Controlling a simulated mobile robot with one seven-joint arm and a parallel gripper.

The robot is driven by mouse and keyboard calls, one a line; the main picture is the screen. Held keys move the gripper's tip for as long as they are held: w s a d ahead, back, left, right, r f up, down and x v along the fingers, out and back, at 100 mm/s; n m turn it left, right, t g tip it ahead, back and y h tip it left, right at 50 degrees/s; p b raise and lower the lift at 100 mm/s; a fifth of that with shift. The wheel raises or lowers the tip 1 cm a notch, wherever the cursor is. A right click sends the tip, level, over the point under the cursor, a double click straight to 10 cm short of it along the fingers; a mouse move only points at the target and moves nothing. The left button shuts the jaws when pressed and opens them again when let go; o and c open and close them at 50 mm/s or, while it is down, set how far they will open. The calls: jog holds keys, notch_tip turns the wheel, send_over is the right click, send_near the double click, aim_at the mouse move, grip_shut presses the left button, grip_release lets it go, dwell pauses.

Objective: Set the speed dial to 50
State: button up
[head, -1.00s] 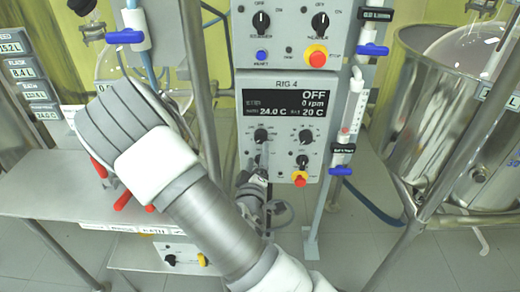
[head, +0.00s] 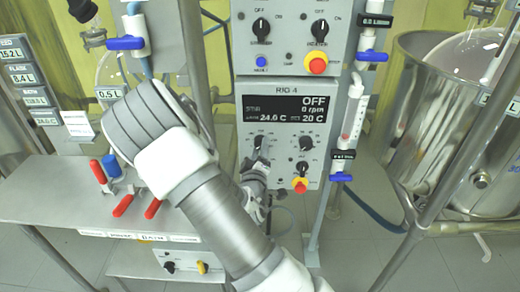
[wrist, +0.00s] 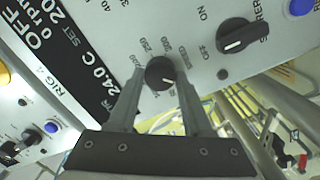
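The speed dial (wrist: 160,73) is a round black knob with a white pointer mark in the wrist view. Printed numbers such as 200, 250 and 300 curve around it, and SPEED is printed beside it. My gripper (wrist: 161,72) has one finger on each side of the dial, with narrow gaps seeming to remain; contact is unclear. In the head view, my gripper (head: 262,152) is at the left dial of the RIG 4 panel (head: 282,86) and partly covers it. The panel display (head: 287,108) reads OFF, 0 rpm, 24.0 C and set 20 C.
A black OFF/ON knob (wrist: 237,38) is close to the speed dial. Another dial (head: 305,142) and a red stop button (head: 300,186) are on the same panel. A blue-handled valve pipe (head: 343,165) stands right. Red-handled tools (head: 123,205) lie on the left shelf.

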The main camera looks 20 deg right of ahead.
grip_shut()
jog(key=shift+m+b, duration=0.3)
jog(key=shift+m, duration=0.1)
jog(key=shift+m+y+b, duration=0.4)
jog(key=shift+m+b, duration=2.75)
jog(key=shift+m, duration=0.75)
jog(key=o, duration=0.7)
grip_release()
jog(key=shift+r, duration=0.1)
